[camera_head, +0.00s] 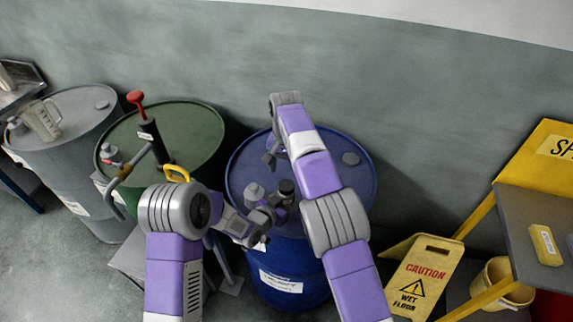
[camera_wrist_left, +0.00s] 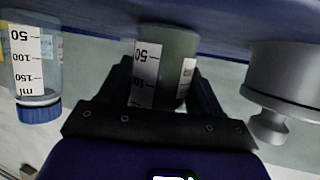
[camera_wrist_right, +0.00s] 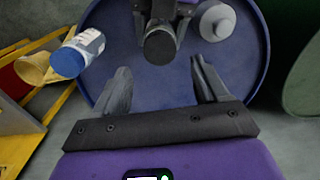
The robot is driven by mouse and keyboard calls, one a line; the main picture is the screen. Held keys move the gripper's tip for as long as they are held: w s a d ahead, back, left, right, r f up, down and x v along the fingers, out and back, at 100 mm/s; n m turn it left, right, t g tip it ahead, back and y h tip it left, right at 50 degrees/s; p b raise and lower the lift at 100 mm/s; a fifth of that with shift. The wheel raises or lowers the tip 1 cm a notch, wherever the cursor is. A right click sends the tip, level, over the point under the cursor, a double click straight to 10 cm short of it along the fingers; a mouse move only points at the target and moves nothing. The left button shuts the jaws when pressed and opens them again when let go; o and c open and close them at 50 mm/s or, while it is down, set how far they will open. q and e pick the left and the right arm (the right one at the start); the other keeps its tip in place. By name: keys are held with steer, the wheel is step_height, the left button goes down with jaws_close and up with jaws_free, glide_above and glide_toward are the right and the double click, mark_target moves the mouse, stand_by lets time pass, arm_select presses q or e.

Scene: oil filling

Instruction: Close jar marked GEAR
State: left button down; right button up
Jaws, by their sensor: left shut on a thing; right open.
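My left gripper (camera_head: 268,215) is shut on a dark jar (camera_head: 287,188) with a measuring scale, over the blue drum (camera_head: 330,210). The jar also shows in the left wrist view (camera_wrist_left: 170,65) between the fingers (camera_wrist_left: 158,66). Its round top looks dark in the right wrist view (camera_wrist_right: 159,45); I cannot tell whether it is open or lidded. No GEAR marking is readable. My right gripper (camera_head: 270,158) is open and empty above the drum, behind the jar; its spread fingers (camera_wrist_right: 160,70) point toward the jar. A second jar with a blue lid (camera_wrist_right: 68,62) stands beside it, hidden in the head view.
A grey container (camera_head: 254,193) with a knob stands on the blue drum, left of the held jar. A green drum (camera_head: 195,130) with a red-handled pump (camera_head: 135,98) and a grey drum (camera_head: 70,160) stand left. A yellow caution sign (camera_head: 427,275) stands right.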

mark_target(286, 185)
step_height(286, 185, down, 7)
steer(key=shift+r, duration=0.1)
stand_by(0.4)
steer(key=c, duration=1.1)
steer(key=shift+c, duration=0.2)
steer(key=o, duration=1.2)
steer(key=shift+o, duration=0.2)
step_height(286, 185, up, 12)
